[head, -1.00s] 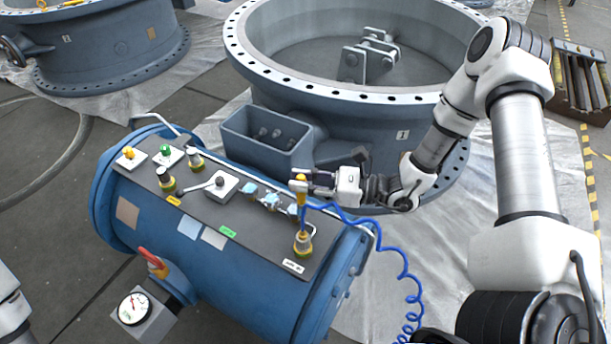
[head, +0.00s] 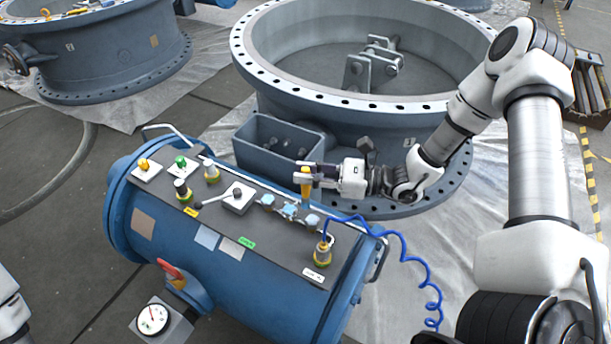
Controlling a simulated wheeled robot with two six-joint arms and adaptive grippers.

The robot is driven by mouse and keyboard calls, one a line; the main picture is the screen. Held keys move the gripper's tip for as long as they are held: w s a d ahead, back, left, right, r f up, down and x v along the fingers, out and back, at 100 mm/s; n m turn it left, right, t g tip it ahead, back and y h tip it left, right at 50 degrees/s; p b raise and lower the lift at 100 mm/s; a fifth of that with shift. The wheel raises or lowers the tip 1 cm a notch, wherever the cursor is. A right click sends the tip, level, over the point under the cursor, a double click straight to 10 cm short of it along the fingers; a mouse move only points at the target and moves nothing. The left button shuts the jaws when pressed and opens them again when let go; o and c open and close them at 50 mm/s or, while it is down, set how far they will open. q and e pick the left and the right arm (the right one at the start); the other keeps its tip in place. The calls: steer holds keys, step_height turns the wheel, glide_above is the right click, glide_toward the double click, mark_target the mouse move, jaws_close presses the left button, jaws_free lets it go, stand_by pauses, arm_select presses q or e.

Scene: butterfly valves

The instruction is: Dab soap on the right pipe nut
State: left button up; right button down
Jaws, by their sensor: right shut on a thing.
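My right gripper (head: 306,172) is shut on a yellow upright dabber (head: 306,190). It comes in from the right, over the far edge of the dark panel on the blue tank. The dabber's lower end is just above and behind the right pipe nut (head: 312,221), a light blue nut on the panel. I cannot tell for sure whether they touch. A middle nut (head: 289,209) and a left nut (head: 267,200) sit in the same row. Any soap on the nuts is too small to tell. My left gripper is out of view; only part of my left arm shows at the lower left edge.
The blue tank (head: 215,275) carries knobs, a white lever plate (head: 238,198) and a front-right fitting (head: 322,255) with a coiled blue hose (head: 405,257). A gauge (head: 153,319) is below. A large grey valve ring (head: 340,103) stands close behind my right gripper.

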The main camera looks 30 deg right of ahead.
steer(key=shift+w+r+p, duration=0.15)
steer(key=shift+r+p, duration=0.4)
steer(key=shift+r, duration=0.35)
steer(key=shift+r+p, duration=0.65)
steer(key=shift+r, duration=0.35)
steer(key=shift+f, duration=0.1)
